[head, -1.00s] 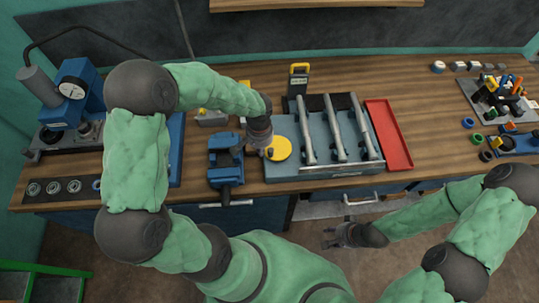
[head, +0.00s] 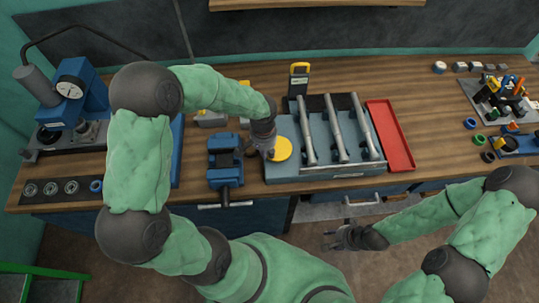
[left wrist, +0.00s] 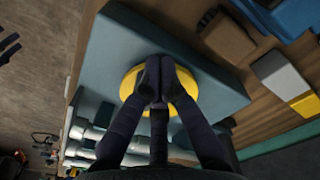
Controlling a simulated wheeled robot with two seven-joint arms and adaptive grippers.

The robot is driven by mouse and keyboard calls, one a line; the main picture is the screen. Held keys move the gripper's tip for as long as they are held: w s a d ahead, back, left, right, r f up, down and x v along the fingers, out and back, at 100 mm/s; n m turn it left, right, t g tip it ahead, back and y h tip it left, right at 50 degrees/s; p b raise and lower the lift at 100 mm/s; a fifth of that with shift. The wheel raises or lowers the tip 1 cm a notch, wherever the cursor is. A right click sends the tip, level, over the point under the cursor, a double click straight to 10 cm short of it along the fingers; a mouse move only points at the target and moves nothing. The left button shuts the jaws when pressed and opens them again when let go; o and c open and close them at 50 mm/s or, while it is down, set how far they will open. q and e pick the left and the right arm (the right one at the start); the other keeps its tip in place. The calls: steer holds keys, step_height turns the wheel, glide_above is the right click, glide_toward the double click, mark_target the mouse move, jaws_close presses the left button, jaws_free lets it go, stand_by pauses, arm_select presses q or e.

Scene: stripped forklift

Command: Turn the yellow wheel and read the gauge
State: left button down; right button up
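The yellow wheel (head: 282,149) lies at the left end of the grey-blue box (head: 325,172) on the bench. My left gripper (head: 268,153) is at the wheel's left side in the head view. In the left wrist view its dark fingertips (left wrist: 160,70) are together over the yellow wheel (left wrist: 130,82). Whether they hold a part of the wheel is hidden. A round white dial gauge (head: 69,91) sits on the blue machine at the far left. A dark upright device with a yellow top (head: 299,80) stands behind the box. My right gripper (head: 335,238) is open and empty, below the bench front.
A blue vise (head: 225,162) stands just left of the box. Several grey bars (head: 337,135) lie across the box, and a red tray (head: 390,135) is on its right. Small parts and tools (head: 500,98) are at the far right. Bench space between tray and tools is clear.

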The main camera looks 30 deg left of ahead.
mark_target(280, 155)
arm_select(q)
steer(key=shift+w+d, duration=0.2)
steer(key=shift+d, duration=0.05)
steer(key=shift+w+d, duration=0.15)
steer(key=shift+d, duration=0.15)
steer(key=shift+w+d+b, duration=0.25)
steer(key=shift+w+d, duration=0.2)
steer(key=shift+d, duration=0.25)
steer(key=shift+w+d+b, duration=0.2)
steer(key=shift+w+d, duration=0.25)
steer(key=shift+d, duration=0.25)
steer(key=shift+w+d+f, duration=0.1)
steer(key=shift+w+d, duration=0.1)
steer(key=shift+d, duration=0.15)
